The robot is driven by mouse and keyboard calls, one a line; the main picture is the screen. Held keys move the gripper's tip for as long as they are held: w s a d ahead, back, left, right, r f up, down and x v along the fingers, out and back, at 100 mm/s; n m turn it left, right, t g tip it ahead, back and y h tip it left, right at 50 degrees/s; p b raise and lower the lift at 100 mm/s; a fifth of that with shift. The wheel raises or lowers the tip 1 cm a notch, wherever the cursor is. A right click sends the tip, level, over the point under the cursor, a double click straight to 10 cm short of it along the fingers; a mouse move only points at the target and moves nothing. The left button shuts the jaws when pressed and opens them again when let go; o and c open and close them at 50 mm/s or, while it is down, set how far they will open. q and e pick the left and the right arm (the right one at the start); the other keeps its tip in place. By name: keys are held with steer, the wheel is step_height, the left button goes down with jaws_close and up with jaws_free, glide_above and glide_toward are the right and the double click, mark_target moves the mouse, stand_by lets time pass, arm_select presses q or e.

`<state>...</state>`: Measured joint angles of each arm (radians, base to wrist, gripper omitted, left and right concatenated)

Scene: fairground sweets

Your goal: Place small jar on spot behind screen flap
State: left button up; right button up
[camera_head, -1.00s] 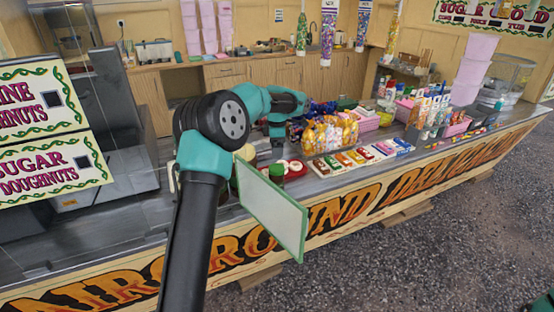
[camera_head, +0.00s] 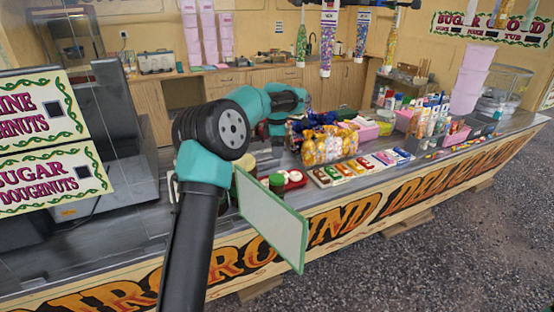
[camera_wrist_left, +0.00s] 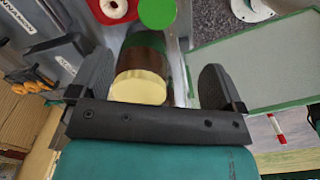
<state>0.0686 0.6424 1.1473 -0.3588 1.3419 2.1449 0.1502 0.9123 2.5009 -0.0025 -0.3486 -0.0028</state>
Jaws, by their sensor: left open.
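A jar with a cream lid (camera_wrist_left: 140,88) and brown body lies between the spread fingers of my open left gripper (camera_wrist_left: 157,64) in the left wrist view; no grip on it shows. Just beyond it is a green lid (camera_wrist_left: 157,12). In the head view a green-lidded jar (camera_head: 277,182) stands on the counter at the inner side of the screen flap (camera_head: 272,225), a pale panel with a green frame. The flap also shows right of my fingers in the left wrist view (camera_wrist_left: 262,65). My left fingertips are hard to make out in the head view. The target spot cannot be made out.
Red and white round items (camera_head: 295,178) sit beside the green-lidded jar. Sweet bags (camera_head: 328,146) and a row of small boxes (camera_head: 350,170) fill the counter to the right. Doughnut signs (camera_head: 45,145) stand at left. My left arm hides part of the counter.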

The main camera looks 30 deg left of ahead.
arm_select(q)
steer(key=w+d+f+n+t+h, duration=0.2)
steer(key=w+d+n+t+h, duration=0.35)
steer(key=w+d+t, duration=0.95)
steer(key=n+g+y, duration=1.2)
steer(key=n+y, duration=0.7)
steer(key=n, duration=0.3)
glide_toward(282, 181)
steer(key=shift+m, duration=0.25)
steer(key=v, duration=0.4)
steer(key=shift+d, duration=0.1)
steer(key=x, duration=1.2)
steer(key=shift+w, duration=0.1)
